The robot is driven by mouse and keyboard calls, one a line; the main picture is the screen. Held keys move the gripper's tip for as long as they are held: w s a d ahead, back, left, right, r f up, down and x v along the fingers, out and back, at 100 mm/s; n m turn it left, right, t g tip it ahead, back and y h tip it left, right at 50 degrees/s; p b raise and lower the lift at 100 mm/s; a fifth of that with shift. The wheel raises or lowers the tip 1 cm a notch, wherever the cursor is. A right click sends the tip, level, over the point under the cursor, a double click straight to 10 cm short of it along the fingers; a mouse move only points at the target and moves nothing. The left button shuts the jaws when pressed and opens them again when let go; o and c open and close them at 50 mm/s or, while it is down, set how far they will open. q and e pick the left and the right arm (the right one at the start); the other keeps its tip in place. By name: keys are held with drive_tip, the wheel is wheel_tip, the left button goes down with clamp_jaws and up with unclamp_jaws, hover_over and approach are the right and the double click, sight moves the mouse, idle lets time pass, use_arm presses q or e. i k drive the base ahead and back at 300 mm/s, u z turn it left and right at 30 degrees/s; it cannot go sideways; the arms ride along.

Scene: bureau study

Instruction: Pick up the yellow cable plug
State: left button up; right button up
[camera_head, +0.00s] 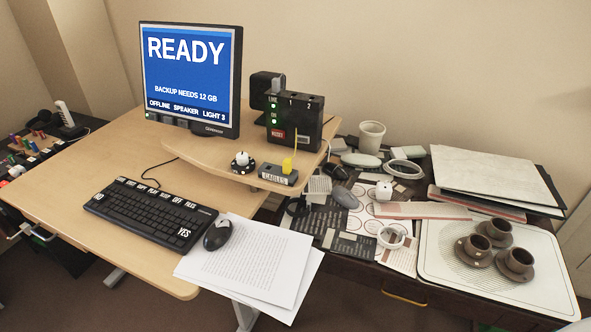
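The yellow cable plug (287,166) stands upright at the small grey block labelled CABLES (274,176), on the front right part of the raised desk shelf (205,152). A thin yellow cable seems to rise from the plug toward the black box behind. I cannot tell how deep the plug sits in the block. Neither of my grippers is in view.
A black box with green lights (294,120) stands just behind the plug. A dark knob with a white top (242,160) is left of the block. The monitor (190,75), keyboard (150,213), mouse (218,234) and papers (245,262) occupy the desk. A cluttered side table (400,283) is right.

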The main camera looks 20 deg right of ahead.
sight(287, 164)
drive_tip(key=z, duration=0.9)
drive_tip(key=k, duration=1.2)
drive_tip(key=z, duration=0.95)
drive_tip(key=i, duration=0.9)
drive_tip(key=u, duration=1.25)
drive_tip(key=i, duration=1.05)
drive_tip(key=u, duration=1.25)
